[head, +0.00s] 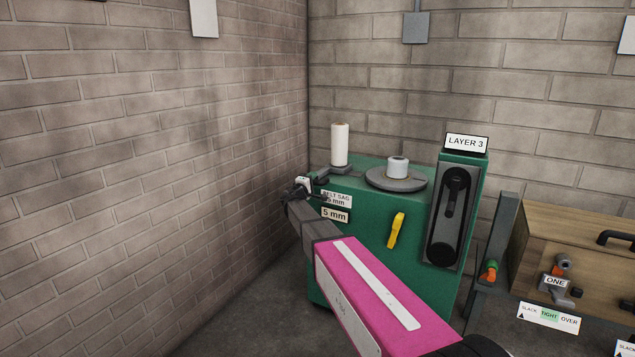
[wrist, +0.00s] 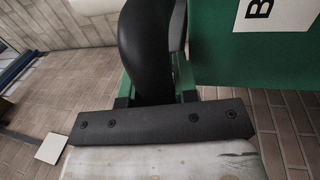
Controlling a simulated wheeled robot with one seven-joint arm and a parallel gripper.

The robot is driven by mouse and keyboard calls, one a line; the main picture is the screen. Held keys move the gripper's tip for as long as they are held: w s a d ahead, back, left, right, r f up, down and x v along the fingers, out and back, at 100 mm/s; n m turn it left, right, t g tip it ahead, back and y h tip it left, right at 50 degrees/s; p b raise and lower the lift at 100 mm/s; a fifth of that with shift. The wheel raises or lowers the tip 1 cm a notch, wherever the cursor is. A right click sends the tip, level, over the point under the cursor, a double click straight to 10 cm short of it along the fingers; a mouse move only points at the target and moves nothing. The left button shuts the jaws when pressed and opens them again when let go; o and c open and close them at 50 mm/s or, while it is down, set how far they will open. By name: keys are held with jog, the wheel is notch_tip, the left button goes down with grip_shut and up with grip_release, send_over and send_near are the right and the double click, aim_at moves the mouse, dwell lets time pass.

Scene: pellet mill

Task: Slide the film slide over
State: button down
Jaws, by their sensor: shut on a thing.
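The film slide (head: 343,169) is a grey carriage on the top left of the green wrapping machine (head: 370,226), with a white film roll (head: 340,145) upright on it. My gripper (head: 302,188) is at the left end of this slide, at the machine's top left corner. It is shut on a dark part there, which looks like the slide's handle. In the wrist view a black rounded part (wrist: 148,50) stands ahead of my gripper. My own fingers hide much of the grip.
A grey turntable (head: 397,181) with a small white roll sits right of the slide. A yellow handle (head: 396,231) and a black lever panel (head: 450,215) are on the front. A wooden box (head: 570,240) stands at right. Brick walls are close behind and left.

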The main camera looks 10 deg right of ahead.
jog(key=shift+w+a, duration=0.2)
jog(key=shift+w, duration=0.05)
jog(key=c, duration=0.9)
grip_release()
jog(key=shift+a, duration=0.1)
jog(key=shift+s, duration=0.15)
jog(key=shift+s+a+f, duration=0.1)
jog(key=shift+s, duration=0.1)
jog(key=v, duration=1)
jog(key=shift+a, duration=0.1)
